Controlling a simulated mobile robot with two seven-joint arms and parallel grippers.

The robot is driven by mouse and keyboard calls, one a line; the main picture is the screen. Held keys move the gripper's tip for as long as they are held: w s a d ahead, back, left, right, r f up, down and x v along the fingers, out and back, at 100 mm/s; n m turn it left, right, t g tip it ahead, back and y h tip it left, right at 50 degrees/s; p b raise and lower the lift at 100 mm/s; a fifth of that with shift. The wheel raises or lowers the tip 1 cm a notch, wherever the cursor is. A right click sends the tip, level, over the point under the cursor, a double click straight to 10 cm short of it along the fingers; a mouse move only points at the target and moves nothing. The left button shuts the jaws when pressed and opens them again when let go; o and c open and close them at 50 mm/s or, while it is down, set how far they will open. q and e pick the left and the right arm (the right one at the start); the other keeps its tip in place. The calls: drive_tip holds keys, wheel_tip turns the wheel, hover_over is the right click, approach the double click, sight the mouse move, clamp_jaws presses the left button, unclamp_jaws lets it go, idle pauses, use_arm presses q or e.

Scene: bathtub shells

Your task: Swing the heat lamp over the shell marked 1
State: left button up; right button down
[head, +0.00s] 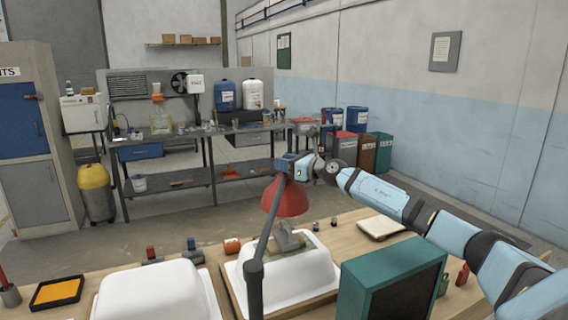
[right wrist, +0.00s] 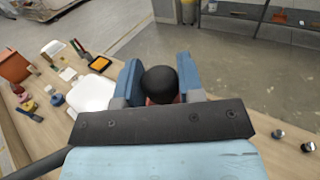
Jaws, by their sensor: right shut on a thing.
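The heat lamp has a red shade (head: 286,198) on a dark grey jointed arm and post (head: 256,272). The shade hangs above the right white shell (head: 311,272), which has a grey fitting (head: 290,240) on top. A second white shell (head: 152,291) lies to the left and shows in the right wrist view (right wrist: 92,94). I cannot read a number on either shell. My right gripper (head: 287,166) is at the top of the shade. In the right wrist view its fingers (right wrist: 160,84) are shut on the lamp's black knob (right wrist: 160,80). My left gripper is not in view.
A teal box (head: 392,282) stands right of the right shell, close under my right arm. A cream tray (head: 380,227), an orange pad (head: 57,292) and an orange jar (head: 232,246) are on the wooden bench. Open floor lies behind it.

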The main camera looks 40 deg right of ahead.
drive_tip(key=c, duration=0.8)
unclamp_jaws()
drive_tip(key=shift+o, duration=0.2)
drive_tip(key=shift+s+d+f, duration=0.2)
drive_tip(key=shift+s, duration=0.35)
use_arm(q)
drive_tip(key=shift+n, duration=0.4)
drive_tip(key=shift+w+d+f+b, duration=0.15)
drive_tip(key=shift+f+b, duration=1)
drive_tip(key=shift+b, duration=0.4)
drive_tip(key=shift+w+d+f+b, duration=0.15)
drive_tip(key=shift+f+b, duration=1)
drive_tip(key=shift+b, duration=0.4)
use_arm(e)
drive_tip(key=v, duration=1.2)
drive_tip(key=shift+s, duration=0.3)
drive_tip(key=shift+r, duration=0.15)
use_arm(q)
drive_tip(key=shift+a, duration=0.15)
